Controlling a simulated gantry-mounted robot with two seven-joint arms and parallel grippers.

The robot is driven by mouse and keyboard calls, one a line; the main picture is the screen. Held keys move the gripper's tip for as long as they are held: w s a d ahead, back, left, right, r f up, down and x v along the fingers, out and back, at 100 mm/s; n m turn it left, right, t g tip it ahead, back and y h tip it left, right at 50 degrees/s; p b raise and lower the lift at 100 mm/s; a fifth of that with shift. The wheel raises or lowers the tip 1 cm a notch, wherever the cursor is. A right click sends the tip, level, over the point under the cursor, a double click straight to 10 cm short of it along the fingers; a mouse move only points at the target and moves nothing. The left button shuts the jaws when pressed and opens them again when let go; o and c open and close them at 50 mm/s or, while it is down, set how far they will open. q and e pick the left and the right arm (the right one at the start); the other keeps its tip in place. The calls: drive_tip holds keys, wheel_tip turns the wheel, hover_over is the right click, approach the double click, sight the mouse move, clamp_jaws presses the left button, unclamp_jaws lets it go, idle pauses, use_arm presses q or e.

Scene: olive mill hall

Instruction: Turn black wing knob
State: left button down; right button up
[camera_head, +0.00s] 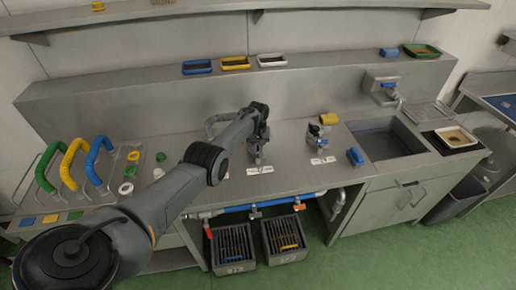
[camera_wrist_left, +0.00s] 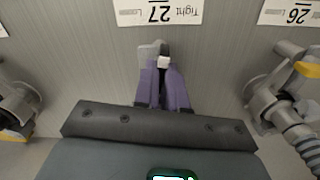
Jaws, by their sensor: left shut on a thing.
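My left gripper (camera_head: 257,150) reaches down over the counter, above a white label, at a small metal fitting (camera_wrist_left: 150,50). The upside-down label (camera_wrist_left: 160,12) beyond the fingers reads "Tight 27". My right gripper is in neither view.
Another metal fitting (camera_head: 317,138) stands to the right by its own label. A blue block (camera_head: 355,157) and a sink (camera_head: 385,140) lie further right. Looped hoses in green, yellow and blue (camera_head: 98,160) stand at left. Two dark crates (camera_head: 233,268) (camera_head: 267,252) sit below the counter.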

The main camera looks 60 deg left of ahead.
use_arm(q)
drive_tip(key=m, duration=0.3)
drive_tip(key=shift+m, duration=0.4)
drive_tip(key=m, duration=0.3)
drive_tip(key=shift+m+b, duration=0.3)
drive_tip(key=shift+b, duration=0.1)
drive_tip(key=m+b, duration=0.1)
drive_tip(key=m, duration=0.3)
drive_tip(key=shift+m, duration=0.3)
drive_tip(key=m, duration=0.2)
drive_tip(key=shift+m+b, duration=0.3)
drive_tip(key=shift+b, duration=0.1)
drive_tip(key=shift+m, duration=0.5)
drive_tip(key=c, duration=1.2)
unclamp_jaws()
